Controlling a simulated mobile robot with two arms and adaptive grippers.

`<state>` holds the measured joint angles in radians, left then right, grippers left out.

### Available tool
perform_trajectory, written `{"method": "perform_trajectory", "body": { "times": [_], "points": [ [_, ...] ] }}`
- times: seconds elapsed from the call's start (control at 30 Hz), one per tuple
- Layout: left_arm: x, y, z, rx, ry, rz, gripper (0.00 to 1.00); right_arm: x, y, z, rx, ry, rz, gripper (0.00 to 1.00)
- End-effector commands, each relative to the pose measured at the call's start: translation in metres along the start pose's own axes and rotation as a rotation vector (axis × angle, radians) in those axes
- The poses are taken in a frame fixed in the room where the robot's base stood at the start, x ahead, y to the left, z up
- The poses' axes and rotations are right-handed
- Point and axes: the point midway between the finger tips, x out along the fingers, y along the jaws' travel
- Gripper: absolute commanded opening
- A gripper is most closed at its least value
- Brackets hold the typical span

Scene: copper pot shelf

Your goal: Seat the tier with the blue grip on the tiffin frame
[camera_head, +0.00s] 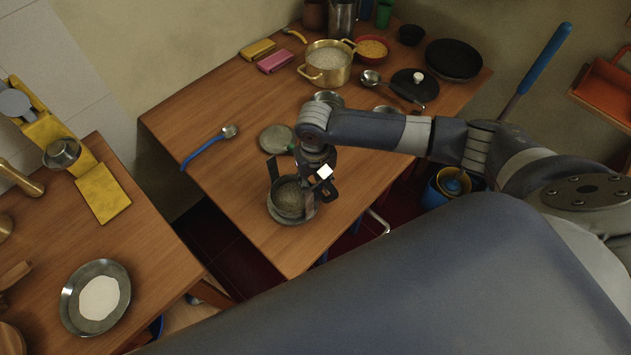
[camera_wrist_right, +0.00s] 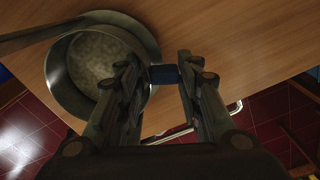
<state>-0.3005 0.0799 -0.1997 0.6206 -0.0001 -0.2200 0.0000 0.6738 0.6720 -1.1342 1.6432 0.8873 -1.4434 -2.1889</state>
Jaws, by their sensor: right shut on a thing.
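The steel tier with the blue grip (camera_head: 288,201) is a round, open metal bowl with pale grainy contents; its inside (camera_wrist_right: 98,62) also shows in the right wrist view. My right gripper (camera_wrist_right: 171,73) is shut on its blue grip (camera_wrist_right: 163,75), at the tier's side. The tier looks level, at the tiffin frame (camera_head: 272,166), whose dark upright rises at the tier's far left. A bar of the frame (camera_wrist_right: 35,38) crosses the upper left of the right wrist view. A round metal base (camera_head: 284,220) shows under the tier; whether they touch cannot be told. My left gripper is not in view.
A round lid (camera_head: 276,139) lies just behind the frame. A blue-handled ladle (camera_head: 207,147) lies to the left. A brass pot (camera_head: 327,63), a bowl of yellow food (camera_head: 372,49) and black pans (camera_head: 454,60) stand at the back. The table's front-left area is clear.

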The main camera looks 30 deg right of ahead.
Motion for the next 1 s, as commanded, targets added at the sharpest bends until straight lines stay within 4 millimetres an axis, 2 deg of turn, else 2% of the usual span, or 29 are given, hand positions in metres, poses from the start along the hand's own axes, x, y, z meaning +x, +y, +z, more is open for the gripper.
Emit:
{"method": "perform_trajectory", "body": {
  "times": [0.07, 0.1, 0.2, 0.5, 0.63, 0.77, 1.0],
  "points": [
    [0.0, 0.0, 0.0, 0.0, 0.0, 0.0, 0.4, 0.0, 0.0, 0.0, 0.0, 0.0, 0.001, 0.07],
    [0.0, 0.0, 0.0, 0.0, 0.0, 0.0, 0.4, 0.0, 0.0, 0.0, 0.0, 0.0, 0.001, 0.38],
    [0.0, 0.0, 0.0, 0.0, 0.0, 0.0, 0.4, 0.0, 0.0, 0.0, 0.0, 0.0, 0.001, 0.57],
    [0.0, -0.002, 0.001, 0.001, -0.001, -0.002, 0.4, 0.0, 0.0, 0.0, 0.0, 0.0, 0.0, 0.57],
    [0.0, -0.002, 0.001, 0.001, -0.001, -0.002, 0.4, -0.008, 0.0, 0.001, -0.001, -0.001, 0.001, 0.57],
    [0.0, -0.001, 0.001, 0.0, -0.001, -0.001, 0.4, -0.03, 0.0, 0.002, -0.001, -0.005, 0.001, 0.57],
    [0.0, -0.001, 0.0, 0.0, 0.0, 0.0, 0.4, -0.082, 0.0, 0.001, -0.001, -0.004, 0.001, 0.57]
  ]
}}
